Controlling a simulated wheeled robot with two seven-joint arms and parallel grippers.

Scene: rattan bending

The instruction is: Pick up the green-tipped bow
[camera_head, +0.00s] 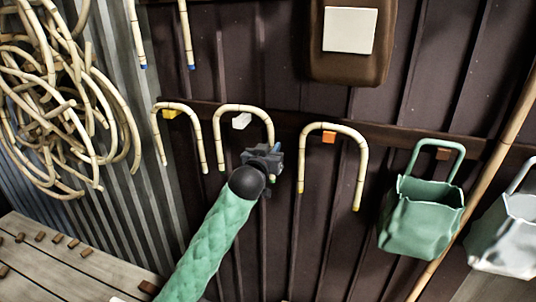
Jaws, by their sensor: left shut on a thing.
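A pale rattan bow (244,107) hangs over a white peg (241,121) in the middle of the dark wall. My left gripper (273,161) is shut on the right leg of this bow, near its lower end. The gripper hides part of that leg, and a small greenish tip shows just below the jaws. The bow is still at the peg; I cannot tell whether it touches it. My right gripper is not in view.
Similar bows hang on a yellow peg (169,114) to the left and an orange peg (329,137) to the right. A green bag (421,218) and a white bag (507,235) hang further right. Rattan coils (60,95) hang at the left above a pegged wooden bench (60,275).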

